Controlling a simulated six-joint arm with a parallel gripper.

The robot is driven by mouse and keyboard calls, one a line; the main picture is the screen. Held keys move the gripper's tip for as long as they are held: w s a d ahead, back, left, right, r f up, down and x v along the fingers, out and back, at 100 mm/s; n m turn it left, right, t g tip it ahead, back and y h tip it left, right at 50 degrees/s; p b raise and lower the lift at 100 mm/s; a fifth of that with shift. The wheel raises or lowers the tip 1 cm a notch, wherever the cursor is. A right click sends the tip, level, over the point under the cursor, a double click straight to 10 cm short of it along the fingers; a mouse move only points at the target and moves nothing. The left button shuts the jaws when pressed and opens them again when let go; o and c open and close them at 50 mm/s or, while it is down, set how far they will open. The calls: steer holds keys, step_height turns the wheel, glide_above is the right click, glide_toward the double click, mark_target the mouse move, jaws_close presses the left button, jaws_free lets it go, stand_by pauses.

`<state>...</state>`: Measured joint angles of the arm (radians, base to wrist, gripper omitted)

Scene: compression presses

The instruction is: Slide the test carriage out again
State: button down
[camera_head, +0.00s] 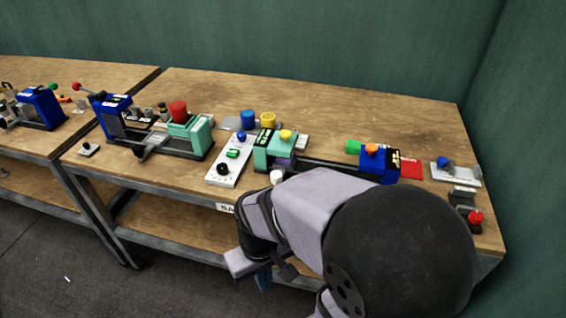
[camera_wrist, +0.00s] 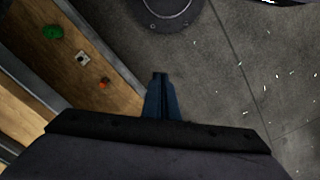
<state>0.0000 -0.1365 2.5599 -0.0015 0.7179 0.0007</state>
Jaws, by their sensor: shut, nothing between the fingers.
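Two presses stand on the wooden bench in the head view. The left press (camera_head: 160,135) has a blue end frame, a dark bed and a mint-green block with a red cap. The right press (camera_head: 325,166) has a mint-green head with a yellow knob, dark rails and a blue block (camera_head: 380,160) with an orange knob. I cannot tell which part is the test carriage; my arm hides part of the right press's front. My gripper (camera_head: 263,281) is below and in front of the bench edge, away from both presses. In the wrist view its fingers (camera_wrist: 159,95) are together and empty.
A white control panel (camera_head: 232,162) with knobs stands between the presses. Blue and yellow cylinders (camera_head: 258,119) sit behind it. A grey plate (camera_head: 456,173) and a red button box (camera_head: 468,210) lie at the right. The wrist view shows clear floor (camera_wrist: 240,70) beside a wooden surface.

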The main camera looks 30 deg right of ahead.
stand_by(0.3)
